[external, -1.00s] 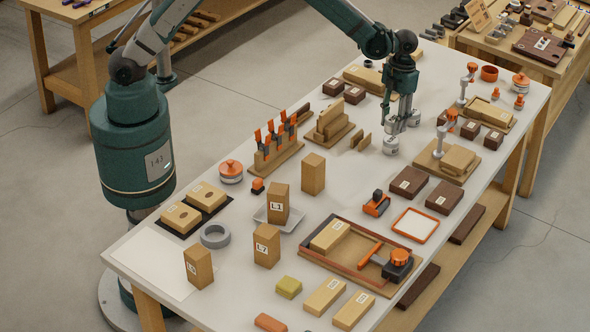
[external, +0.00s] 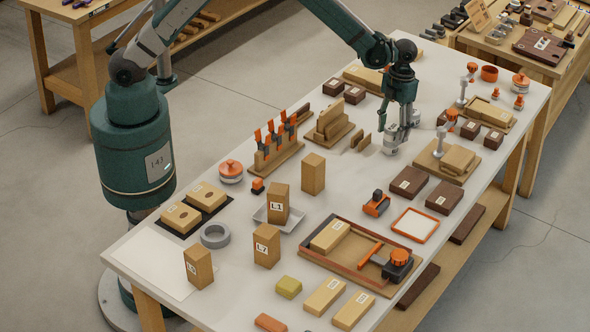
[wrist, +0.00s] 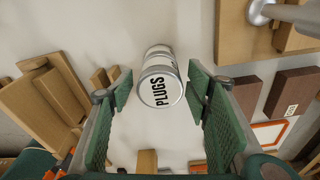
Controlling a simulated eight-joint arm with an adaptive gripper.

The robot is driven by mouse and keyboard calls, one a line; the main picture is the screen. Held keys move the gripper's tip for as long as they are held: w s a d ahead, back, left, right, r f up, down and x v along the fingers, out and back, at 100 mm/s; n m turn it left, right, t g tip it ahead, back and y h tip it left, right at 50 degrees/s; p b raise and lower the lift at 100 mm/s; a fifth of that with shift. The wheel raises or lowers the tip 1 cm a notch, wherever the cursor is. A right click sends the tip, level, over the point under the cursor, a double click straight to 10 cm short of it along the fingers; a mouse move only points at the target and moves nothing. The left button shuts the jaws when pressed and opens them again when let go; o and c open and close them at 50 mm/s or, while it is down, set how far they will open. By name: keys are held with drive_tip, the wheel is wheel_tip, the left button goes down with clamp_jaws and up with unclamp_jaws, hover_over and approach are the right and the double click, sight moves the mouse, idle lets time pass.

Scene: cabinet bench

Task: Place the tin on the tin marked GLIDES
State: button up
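A pale tin with a grey rim and a lid lettered PLUGS (wrist: 160,90) shows in the wrist view between my two fingers. A second pale cylinder part (wrist: 158,52) shows just beyond it; I cannot tell whether it is another tin. My gripper (wrist: 160,100) is open, with a gap on each side of the PLUGS tin. In the external view my gripper (external: 402,132) points down over the pale tins (external: 391,145) at the table's right middle, partly covering them. No GLIDES lettering is readable.
Small wooden slats (external: 360,140) stand left of the tins. A wooden stand with a grey post (external: 440,146) is to the right. Dark boxes (external: 409,181) lie nearer the front. The white table (external: 345,205) is bare between these and the upright wooden block (external: 313,174).

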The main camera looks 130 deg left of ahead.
sight(395, 125)
drive_tip(key=shift+r, duration=0.15)
wheel_tip(395, 125, up, 12)
drive_tip(key=a, duration=0.1)
drive_tip(key=shift+w+a+p, duration=0.15)
drive_tip(key=shift+a+p, duration=0.05)
drive_tip(key=shift+p, duration=0.2)
idle(0.4)
idle(0.6)
